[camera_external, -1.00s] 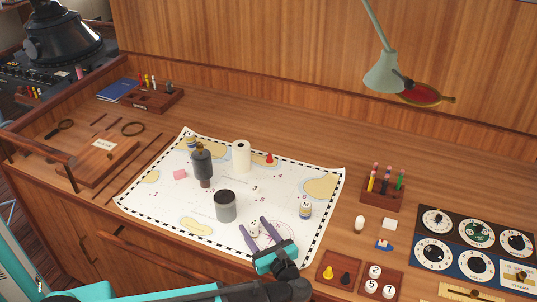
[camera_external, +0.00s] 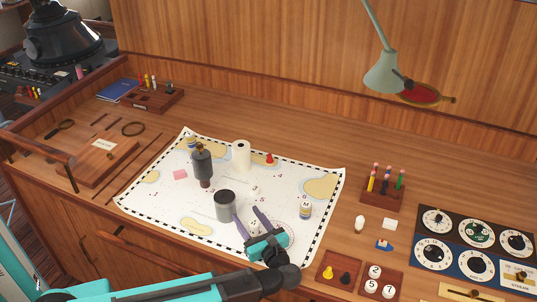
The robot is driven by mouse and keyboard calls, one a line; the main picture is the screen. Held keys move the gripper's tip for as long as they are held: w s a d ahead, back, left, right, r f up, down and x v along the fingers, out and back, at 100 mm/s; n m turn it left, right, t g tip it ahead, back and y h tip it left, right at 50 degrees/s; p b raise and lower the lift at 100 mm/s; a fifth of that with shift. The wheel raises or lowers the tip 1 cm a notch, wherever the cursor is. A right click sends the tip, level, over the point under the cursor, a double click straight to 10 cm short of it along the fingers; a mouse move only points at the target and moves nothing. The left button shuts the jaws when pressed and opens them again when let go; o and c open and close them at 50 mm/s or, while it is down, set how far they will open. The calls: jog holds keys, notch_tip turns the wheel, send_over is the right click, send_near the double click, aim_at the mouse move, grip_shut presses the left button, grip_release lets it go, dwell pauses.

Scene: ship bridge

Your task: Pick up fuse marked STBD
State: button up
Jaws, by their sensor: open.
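No STBD marking is readable in this view, so I cannot tell which object is that fuse. My gripper (camera_external: 246,213) is open and low over the chart, with its fingers pointing away from the camera. A small white piece (camera_external: 254,227) with dark marks shows between the fingers, and I cannot tell whether they touch it. Another small pale piece (camera_external: 255,190) lies just beyond the fingertips.
A dark grey cup (camera_external: 225,206) stands close left of my fingers. Beyond it are a dark bottle-like object (camera_external: 202,165) and a white roll (camera_external: 241,155). The chart (camera_external: 265,177) lies flat. Trays with pieces and numbered discs (camera_external: 374,272) are at the front right.

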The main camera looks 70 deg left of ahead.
jog(key=shift+a, duration=0.1)
dwell(0.5)
jog(key=c, duration=1.1)
jog(key=shift+r, duration=0.15)
jog(key=shift+r+b, duration=0.8)
jog(key=shift+r, duration=4.1)
